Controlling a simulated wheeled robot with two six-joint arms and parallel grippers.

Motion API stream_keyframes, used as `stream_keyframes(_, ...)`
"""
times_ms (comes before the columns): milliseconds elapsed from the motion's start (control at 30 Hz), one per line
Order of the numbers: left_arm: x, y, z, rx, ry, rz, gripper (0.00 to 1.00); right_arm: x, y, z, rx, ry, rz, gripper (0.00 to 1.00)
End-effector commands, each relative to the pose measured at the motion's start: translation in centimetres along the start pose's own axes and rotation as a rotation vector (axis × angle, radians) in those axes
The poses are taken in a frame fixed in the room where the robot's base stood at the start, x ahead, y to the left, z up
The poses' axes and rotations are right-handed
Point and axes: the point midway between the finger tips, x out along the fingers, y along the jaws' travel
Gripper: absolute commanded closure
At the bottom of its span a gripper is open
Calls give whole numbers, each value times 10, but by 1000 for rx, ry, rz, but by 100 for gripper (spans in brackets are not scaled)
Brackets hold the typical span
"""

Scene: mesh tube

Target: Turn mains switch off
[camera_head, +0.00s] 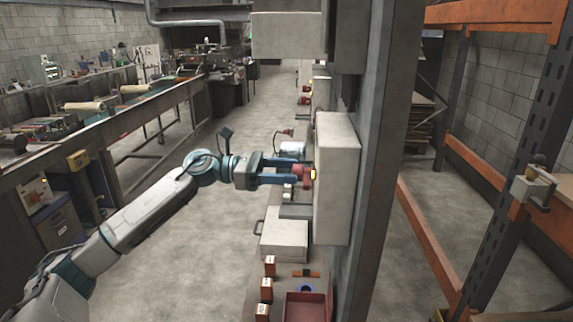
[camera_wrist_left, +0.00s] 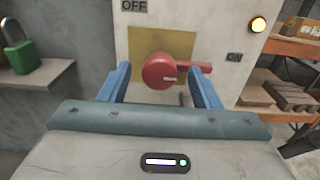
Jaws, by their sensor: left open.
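The mains switch is a red rotary handle (camera_wrist_left: 160,71) on a yellow plate (camera_wrist_left: 185,42) on the front of a pale grey box (camera_head: 338,180). Its lever points right, toward the ON label (camera_wrist_left: 234,57). The OFF label (camera_wrist_left: 134,6) is at the upper left. A lamp (camera_wrist_left: 258,25) at the upper right glows yellow. My left gripper (camera_head: 291,172) is open, with its blue fingers on either side of the red knob. In the left wrist view the lever extends to the right behind the right finger; I cannot tell whether either finger touches it. My right gripper is not in view.
The box hangs on a grey post (camera_head: 376,130). A green padlock (camera_wrist_left: 27,55) sits on a shelf at the left of the wrist view. Below the box are a pale case (camera_head: 284,240) and a red tray (camera_head: 306,308). An orange-and-dark rack (camera_head: 500,180) stands right. The aisle floor is clear.

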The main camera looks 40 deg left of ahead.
Motion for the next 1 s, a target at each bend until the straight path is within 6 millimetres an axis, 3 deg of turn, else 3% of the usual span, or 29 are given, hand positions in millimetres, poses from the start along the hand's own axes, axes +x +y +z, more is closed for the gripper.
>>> stream_keyframes(400,5,0,0,0,0,0,43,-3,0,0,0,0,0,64)
stream_keyframes(633,4,0,0,0,0,0,87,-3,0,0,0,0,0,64)
stream_keyframes(1000,4,0,0,-54,0,0,87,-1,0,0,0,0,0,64)
